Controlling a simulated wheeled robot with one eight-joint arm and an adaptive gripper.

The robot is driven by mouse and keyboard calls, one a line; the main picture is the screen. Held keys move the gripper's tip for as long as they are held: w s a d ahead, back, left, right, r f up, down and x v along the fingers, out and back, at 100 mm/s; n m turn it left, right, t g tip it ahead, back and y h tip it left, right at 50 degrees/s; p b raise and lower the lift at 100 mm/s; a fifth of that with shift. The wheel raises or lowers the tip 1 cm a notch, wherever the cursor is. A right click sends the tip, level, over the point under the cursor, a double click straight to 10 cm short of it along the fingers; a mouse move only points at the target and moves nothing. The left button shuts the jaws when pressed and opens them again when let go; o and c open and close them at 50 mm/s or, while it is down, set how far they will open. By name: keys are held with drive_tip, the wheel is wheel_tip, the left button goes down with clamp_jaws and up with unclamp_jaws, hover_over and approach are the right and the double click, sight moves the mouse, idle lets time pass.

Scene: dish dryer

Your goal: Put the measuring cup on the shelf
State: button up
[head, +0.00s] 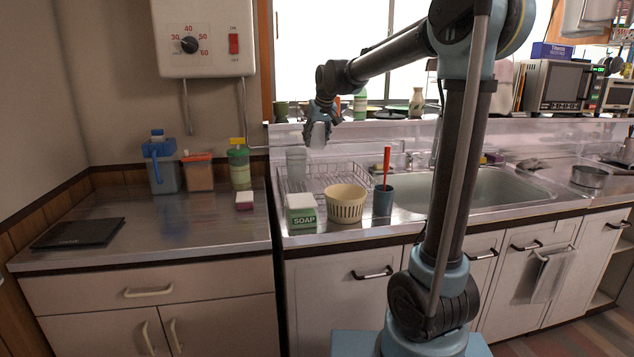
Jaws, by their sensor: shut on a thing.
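My gripper (321,118) is above the left end of the sink counter, pointing down. It is shut on a small pale translucent cup, which looks like the measuring cup (318,136). The cup hangs in the air above the wire dish rack (335,178); any markings on it are too small to read. A second clear cup (296,161) stands lower, at the left of the rack. A ledge (385,122) with bottles and dishes runs along the window behind the sink. A wooden shelf (587,40) is at the upper right. I cannot tell which is the task's shelf.
A soap box (301,212), a cream basket (346,204) and a blue cup with a red brush (383,200) stand at the counter's front. Containers (198,172) line the left counter's back. The water heater (204,38) hangs at upper left. The sink (470,190) is right.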

wheel_tip(320, 180, down, 15)
drive_tip(key=shift+f, duration=0.1)
idle(0.5)
drive_tip(key=o, duration=1.3)
drive_tip(key=shift+s, duration=0.1)
